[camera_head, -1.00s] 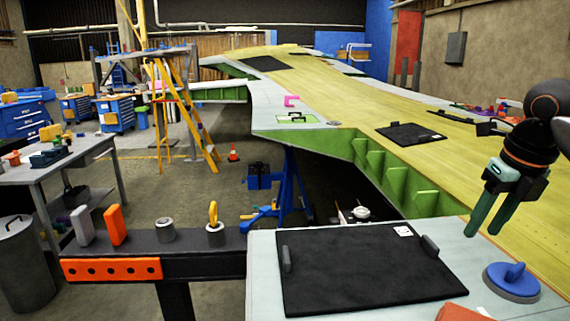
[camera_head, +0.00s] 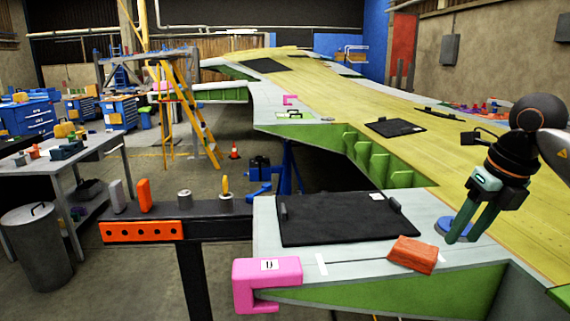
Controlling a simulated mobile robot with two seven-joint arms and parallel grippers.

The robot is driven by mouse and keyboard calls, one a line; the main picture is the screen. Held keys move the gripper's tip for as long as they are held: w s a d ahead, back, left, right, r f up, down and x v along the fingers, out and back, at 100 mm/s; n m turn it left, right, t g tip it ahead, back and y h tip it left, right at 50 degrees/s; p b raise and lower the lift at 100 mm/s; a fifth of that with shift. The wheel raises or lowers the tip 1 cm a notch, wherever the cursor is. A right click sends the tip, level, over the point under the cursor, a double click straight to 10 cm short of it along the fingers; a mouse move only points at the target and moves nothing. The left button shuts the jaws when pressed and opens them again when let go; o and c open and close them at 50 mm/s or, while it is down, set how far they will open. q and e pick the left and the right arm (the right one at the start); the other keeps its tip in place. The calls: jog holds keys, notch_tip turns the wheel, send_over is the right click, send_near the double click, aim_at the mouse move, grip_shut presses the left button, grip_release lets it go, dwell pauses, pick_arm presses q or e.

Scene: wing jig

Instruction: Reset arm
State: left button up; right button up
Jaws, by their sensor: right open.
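My right arm comes in from the right edge. My right gripper (camera_head: 464,241) has two green fingers pointing down with a gap between them, and it is open. It hangs over the near part of the wing, in front of a blue round suction handle (camera_head: 443,228) that it partly hides. I cannot tell whether the fingers touch the handle or the surface. My left gripper is not in view.
A black panel (camera_head: 345,222) lies on the wing left of the gripper. A red-orange block (camera_head: 413,255) lies nearer me. A pink clamp (camera_head: 250,272) grips the near wing edge. A dark beam (camera_head: 222,228) holds small tools.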

jog(key=a+f+n+g+y, duration=0.1)
jog(key=a+f+y, duration=0.2)
jog(key=a+f, duration=0.35)
jog(key=a+f+n+g+y, duration=0.1)
jog(key=a+f+n+y, duration=0.15)
jog(key=a, duration=0.75)
jog(key=s+a+f+m+t+y, duration=0.1)
jog(key=s+a+m+y, duration=0.15)
jog(key=a+y, duration=0.4)
jog(key=s+a+f+m+y, duration=0.1)
jog(key=a+m+y, duration=0.2)
jog(key=a+y, duration=0.3)
jog(key=d+f+m+t+h, duration=0.45)
jog(key=f+m+t, duration=0.35)
jog(key=m, duration=0.5)
jog(key=d+f+m+t+h, duration=0.3)
jog(key=f+m+t+h, duration=0.4)
jog(key=m, duration=0.5)
jog(key=s+d+f+m+g+h, duration=0.2)
jog(key=s+d+f+m+g, duration=0.1)
jog(key=s+f, duration=0.5)
jog(key=s+d+f+m+g+h, duration=0.2)
jog(key=s+f+m, duration=0.3)
jog(key=s+f, duration=0.3)
notch_tip(320, 180, down, 4)
jog(key=shift+s+d+f+g+h, duration=0.1)
jog(key=shift+s+d+g+h, duration=0.25)
jog(key=shift+g+h, duration=0.5)
jog(key=shift+w, duration=0.1)
